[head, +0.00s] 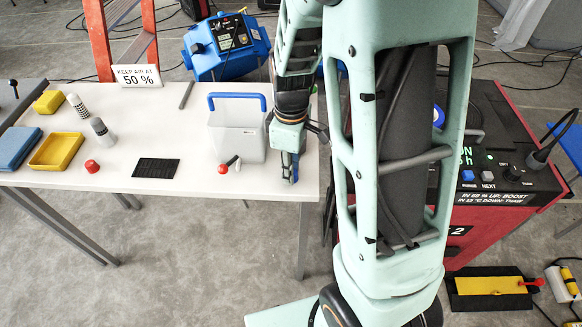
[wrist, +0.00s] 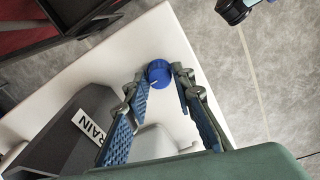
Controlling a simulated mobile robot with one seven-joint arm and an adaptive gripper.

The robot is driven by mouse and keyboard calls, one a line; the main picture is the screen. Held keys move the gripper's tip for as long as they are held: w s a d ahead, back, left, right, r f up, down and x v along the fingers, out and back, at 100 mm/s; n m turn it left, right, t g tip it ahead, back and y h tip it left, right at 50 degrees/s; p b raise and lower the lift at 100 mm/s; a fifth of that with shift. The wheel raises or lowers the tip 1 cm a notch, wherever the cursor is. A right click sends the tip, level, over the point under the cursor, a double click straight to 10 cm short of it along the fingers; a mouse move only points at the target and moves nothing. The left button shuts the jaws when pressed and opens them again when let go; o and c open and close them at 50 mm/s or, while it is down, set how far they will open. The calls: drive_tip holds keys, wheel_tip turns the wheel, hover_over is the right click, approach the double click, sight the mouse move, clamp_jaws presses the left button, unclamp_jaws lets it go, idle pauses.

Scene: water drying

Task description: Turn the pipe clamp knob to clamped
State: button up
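A round blue knob (wrist: 158,73) with a short white line on its face shows in the wrist view, over a white surface. It lies between the tips of my gripper (wrist: 161,82), whose two blue-padded fingers stand apart. I cannot tell whether either finger touches it. In the head view my gripper (head: 290,172) points down at the right end of the white table (head: 205,190); the knob is hidden there. The clamp's pipe and the clamped mark cannot be made out.
A clear bin with a blue handle (head: 237,128) stands just left of my gripper. A dark box labelled RAIN or DRAIN (wrist: 75,140) shows in the wrist view. A red machine (head: 505,150) stands right of the table.

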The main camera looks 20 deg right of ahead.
clamp_jaws()
drive_tip(key=shift+m, duration=0.4)
drive_tip(key=m, duration=0.3)
drive_tip(key=shift+r+p, duration=0.1)
drive_tip(key=shift+p, duration=0.2)
drive_tip(key=m, duration=0.4)
drive_tip(key=shift+w+d+m+p, duration=0.1)
drive_tip(key=shift+m+p, duration=0.2)
drive_tip(key=shift+p, duration=0.05)
drive_tip(key=m+p, duration=0.1)
drive_tip(key=m, duration=0.3)
drive_tip(key=m+p, duration=0.1)
drive_tip(key=m, duration=0.4)
drive_tip(key=shift+p, duration=0.3)
drive_tip(key=shift+m, duration=0.4)
